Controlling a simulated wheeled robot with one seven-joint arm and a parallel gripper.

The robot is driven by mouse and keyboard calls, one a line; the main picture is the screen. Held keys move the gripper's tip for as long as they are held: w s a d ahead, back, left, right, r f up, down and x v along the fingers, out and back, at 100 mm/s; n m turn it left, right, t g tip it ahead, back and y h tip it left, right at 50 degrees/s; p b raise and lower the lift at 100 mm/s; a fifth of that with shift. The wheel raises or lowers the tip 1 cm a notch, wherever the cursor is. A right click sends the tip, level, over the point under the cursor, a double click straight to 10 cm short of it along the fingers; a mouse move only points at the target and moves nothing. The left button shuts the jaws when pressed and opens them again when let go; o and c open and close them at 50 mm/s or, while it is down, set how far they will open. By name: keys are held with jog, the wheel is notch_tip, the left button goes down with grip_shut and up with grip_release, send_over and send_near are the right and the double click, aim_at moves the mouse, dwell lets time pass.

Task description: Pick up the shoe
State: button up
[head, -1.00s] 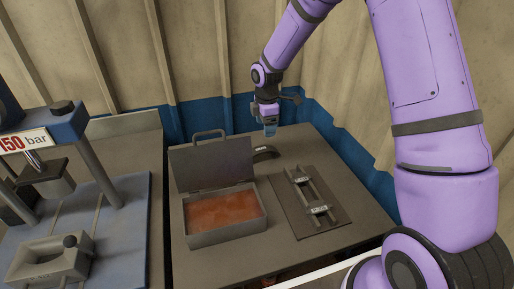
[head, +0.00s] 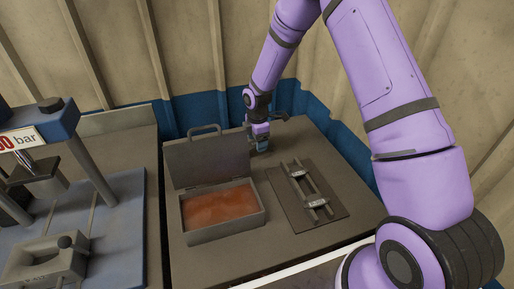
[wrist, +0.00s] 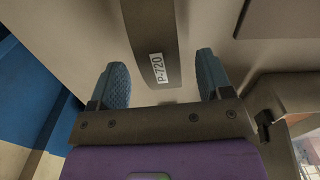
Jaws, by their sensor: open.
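The shoe (wrist: 151,40) is a dark grey curved strip with a white label reading P-720. In the wrist view it runs between the two blue fingers, with space on both sides. In the head view my gripper mostly hides it, on the table behind the box. My gripper (wrist: 162,72) is open, one finger on each side of the shoe's labelled end, not closed on it. In the head view my gripper (head: 261,145) is low over the table, pointing down. I cannot tell whether the fingertips touch the table.
An open metal box (head: 232,232) with orange-brown contents and a raised lid stands left of my gripper. A dark plate with rails (head: 332,212) lies to the right. A press (head: 105,185) stands at far left. Blue-based walls are close behind.

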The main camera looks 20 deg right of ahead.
notch_tip(320, 180, down, 4)
jog(key=shift+r, duration=0.25)
jog(key=c, duration=1.2)
jog(key=shift+r, duration=0.15)
notch_tip(320, 180, up, 10)
jog(key=shift+f, duration=0.1)
